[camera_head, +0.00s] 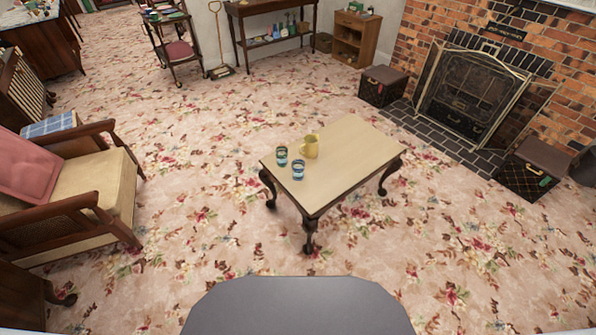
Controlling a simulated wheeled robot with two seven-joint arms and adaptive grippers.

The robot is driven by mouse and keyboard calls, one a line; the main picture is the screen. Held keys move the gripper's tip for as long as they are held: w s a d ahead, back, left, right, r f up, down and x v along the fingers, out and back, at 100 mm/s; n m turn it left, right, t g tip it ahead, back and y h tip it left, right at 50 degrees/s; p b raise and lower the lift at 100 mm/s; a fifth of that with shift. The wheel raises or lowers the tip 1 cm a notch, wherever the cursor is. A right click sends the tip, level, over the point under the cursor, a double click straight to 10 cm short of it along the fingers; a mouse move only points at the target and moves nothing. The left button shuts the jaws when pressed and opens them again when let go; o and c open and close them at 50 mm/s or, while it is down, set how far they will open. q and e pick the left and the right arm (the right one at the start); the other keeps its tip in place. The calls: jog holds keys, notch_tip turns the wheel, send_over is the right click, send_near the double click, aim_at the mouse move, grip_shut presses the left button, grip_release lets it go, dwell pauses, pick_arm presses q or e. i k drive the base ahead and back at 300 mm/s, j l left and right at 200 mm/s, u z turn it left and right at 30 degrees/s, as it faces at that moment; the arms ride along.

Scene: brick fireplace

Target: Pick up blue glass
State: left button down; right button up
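A low wooden coffee table (345,158) with dark curved legs stands on the carpet ahead of me. A blue glass (298,170) stands upright near its front left edge. A teal-green glass (282,156) stands just behind and left of it, close to the left edge. A yellow mug (311,146) stands behind and to the right of both glasses. Neither of my grippers shows in the head view, so nothing is seen near the glasses.
An armchair (110,180) with a pink cushion stands at the left. A brick fireplace (470,90) with a dark hearth is at the right, with a dark box (383,86) and another box (532,168) beside it. Floral carpet (200,230) is clear around the table.

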aim_at(298, 166)
jog(key=i+j+z, duration=0.15)
jog(key=j, duration=0.3)
jog(key=i+j+z, duration=0.2)
jog(key=j, duration=0.25)
jog(key=i+j+z, duration=0.15)
jog(key=j, duration=0.35)
jog(key=j+z, duration=0.15)
jog(key=j, duration=0.35)
jog(key=i, duration=0.05)
